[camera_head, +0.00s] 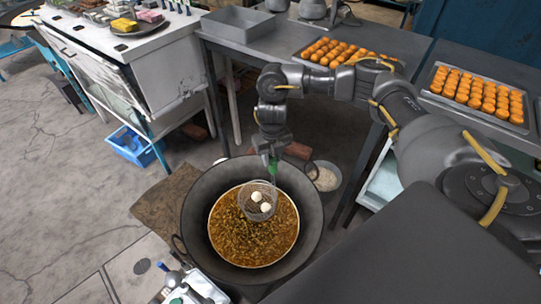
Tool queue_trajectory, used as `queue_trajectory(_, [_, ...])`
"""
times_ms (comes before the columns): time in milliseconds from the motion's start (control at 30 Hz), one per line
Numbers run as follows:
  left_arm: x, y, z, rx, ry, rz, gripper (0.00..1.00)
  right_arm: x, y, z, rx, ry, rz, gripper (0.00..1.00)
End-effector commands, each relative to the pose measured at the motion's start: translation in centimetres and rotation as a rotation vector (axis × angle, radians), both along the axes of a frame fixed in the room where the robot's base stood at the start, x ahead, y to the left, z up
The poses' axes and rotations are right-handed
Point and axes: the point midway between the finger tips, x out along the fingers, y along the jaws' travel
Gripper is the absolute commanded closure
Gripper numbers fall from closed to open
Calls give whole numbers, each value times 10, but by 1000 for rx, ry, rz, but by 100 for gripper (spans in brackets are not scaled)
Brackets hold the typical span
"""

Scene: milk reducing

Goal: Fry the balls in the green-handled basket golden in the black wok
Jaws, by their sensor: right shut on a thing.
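The black wok (193,230) stands low in the middle of the view and holds bubbling brown oil (225,240). My right gripper (271,160) is shut on the green handle (272,167) of the wire basket, above the far side of the wok. The basket (249,208) is over the oil; I cannot tell whether it touches the surface. A few pale, whitish balls (264,206) lie in it. My left gripper is not in view.
A grey table (270,40) behind the wok carries a metal box (238,24) and a tray of orange balls (345,54). Another tray of orange balls (478,95) is at right. A pale bowl (326,177) stands right of the wok. A white cart (165,70) is at left.

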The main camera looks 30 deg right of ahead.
Motion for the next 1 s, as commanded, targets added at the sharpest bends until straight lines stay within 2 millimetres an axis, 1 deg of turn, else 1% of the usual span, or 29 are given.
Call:
queue_trajectory(33, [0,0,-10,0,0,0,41,0,0,-10,1,-1,0,97])
queue_trajectory(300, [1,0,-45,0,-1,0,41,0,0,-44,1,-1,0,97])
queue_trajectory(367, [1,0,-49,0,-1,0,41,0,0,-50,1,0,-1,97])
queue_trajectory(1000, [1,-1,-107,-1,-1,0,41,1,0,-130,1,-1,0,97])
